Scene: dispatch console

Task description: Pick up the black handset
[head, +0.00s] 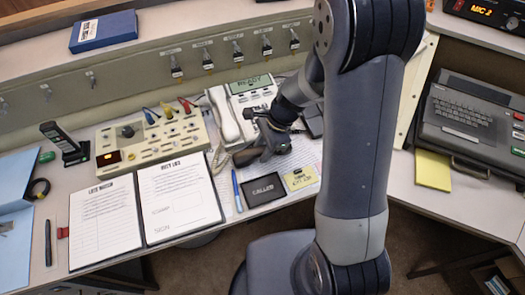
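A black handset (58,137) with a small screen stands tilted in a dark cradle (76,154) at the left of the desk in the head view. My gripper (250,152) is low over the desk in the middle, well to the right of the black handset, in front of a white desk phone. It points down and left, with a dark, brownish shape at its tip that I cannot make out. Its fingers are small and partly hidden, so I cannot tell whether they are open or shut.
The white desk phone (224,114) and a cream switch panel (150,136) stand between my gripper and the black handset. Clipboards (178,201), a blue pen (236,190) and a black "CALLED" pad (263,190) lie in front. A dark keyboard terminal (468,118) is at right.

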